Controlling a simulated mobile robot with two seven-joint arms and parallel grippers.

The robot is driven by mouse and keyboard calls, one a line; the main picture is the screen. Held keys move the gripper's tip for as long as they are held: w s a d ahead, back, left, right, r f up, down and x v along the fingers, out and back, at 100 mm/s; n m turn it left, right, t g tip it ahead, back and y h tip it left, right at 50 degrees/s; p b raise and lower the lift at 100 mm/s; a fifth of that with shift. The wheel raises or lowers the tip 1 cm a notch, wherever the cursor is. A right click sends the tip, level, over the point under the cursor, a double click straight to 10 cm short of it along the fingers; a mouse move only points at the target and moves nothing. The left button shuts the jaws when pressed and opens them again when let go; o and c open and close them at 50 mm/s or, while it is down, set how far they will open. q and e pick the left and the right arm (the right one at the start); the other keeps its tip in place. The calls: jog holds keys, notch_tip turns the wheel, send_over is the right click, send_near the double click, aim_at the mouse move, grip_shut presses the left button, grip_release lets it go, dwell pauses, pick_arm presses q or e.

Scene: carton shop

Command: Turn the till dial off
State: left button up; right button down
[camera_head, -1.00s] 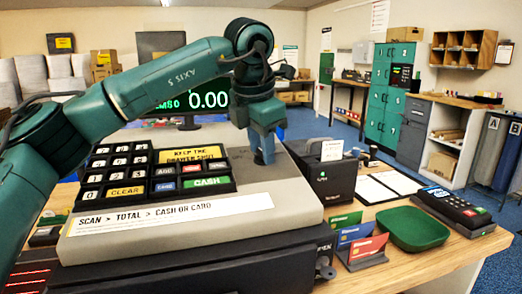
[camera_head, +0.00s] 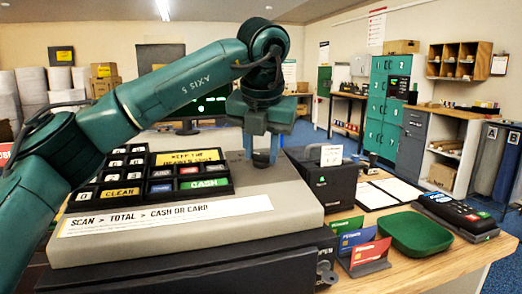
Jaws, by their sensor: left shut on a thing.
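The till (camera_head: 190,232) is a grey and black unit with a keypad (camera_head: 150,172) on its sloping top. My left gripper (camera_head: 261,160) points down at the top right part of the till, just right of the keypad. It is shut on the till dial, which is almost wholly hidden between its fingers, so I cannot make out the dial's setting. My right gripper is not in view.
A black receipt printer (camera_head: 328,180) stands close to the right of my left gripper. Further right are a card stand (camera_head: 362,250), a green tray (camera_head: 413,232) and a card terminal (camera_head: 455,213). A key (camera_head: 326,272) sits in the till's front.

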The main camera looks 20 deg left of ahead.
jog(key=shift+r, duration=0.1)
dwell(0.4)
pick_arm(q)
jog(key=o, duration=1)
jog(key=p+v, duration=0.2)
jog(key=v, duration=1.1)
jog(key=shift+s+d+r, duration=0.1)
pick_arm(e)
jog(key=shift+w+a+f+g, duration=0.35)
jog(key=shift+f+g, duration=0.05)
